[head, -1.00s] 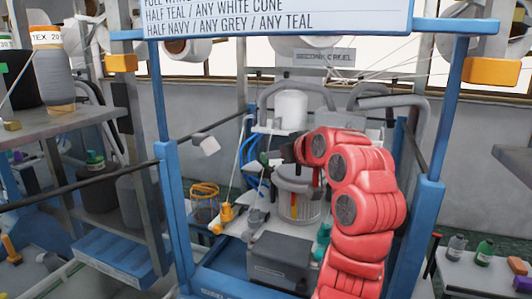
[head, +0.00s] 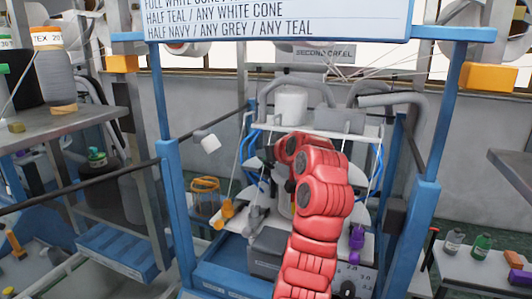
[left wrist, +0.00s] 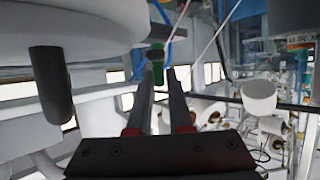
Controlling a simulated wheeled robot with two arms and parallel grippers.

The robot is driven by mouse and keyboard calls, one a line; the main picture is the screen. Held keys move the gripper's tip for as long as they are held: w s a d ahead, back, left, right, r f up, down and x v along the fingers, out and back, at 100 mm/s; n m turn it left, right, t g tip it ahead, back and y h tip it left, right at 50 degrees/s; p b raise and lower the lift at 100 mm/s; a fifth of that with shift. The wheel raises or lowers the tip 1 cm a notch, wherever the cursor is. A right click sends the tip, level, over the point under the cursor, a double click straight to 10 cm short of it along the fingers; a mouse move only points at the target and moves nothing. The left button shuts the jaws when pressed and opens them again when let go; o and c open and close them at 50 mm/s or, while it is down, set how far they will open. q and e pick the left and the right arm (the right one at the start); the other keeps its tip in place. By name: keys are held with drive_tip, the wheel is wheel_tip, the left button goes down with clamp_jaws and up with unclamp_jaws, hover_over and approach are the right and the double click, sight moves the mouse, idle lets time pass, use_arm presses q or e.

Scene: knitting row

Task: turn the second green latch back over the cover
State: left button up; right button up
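A small green piece (left wrist: 157,62), which looks like the green latch, shows in the left wrist view just beyond the fingertips. My left gripper (left wrist: 158,78) is open, its two dark fingers apart on either side of the line to it; I cannot tell whether they touch it. A large pale rounded body (left wrist: 85,25), perhaps the cover, fills the upper left of that view. In the head view my red left arm hides the green latches and most of the machine's middle. My right gripper is not in view.
A blue frame (head: 174,220) stands around the machine. An orange-yellow lever (head: 227,210) is left of my arm and a purple one (head: 357,239) right of it. A white cone (head: 291,105) stands on the shelf behind. A dark peg (left wrist: 50,85) hangs left of the fingers.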

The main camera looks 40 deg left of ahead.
use_arm(q)
clamp_jaws()
drive_tip(key=shift+r+n+g+p, duration=0.15)
drive_tip(key=shift+n+g+p, duration=0.2)
drive_tip(key=shift+p, duration=0.55)
drive_tip(key=shift+w+n+g+y+p, duration=0.1)
drive_tip(key=shift+n+g+y+p, duration=0.3)
drive_tip(key=shift+g+p, duration=0.1)
drive_tip(key=o, duration=0.5)
unclamp_jaws()
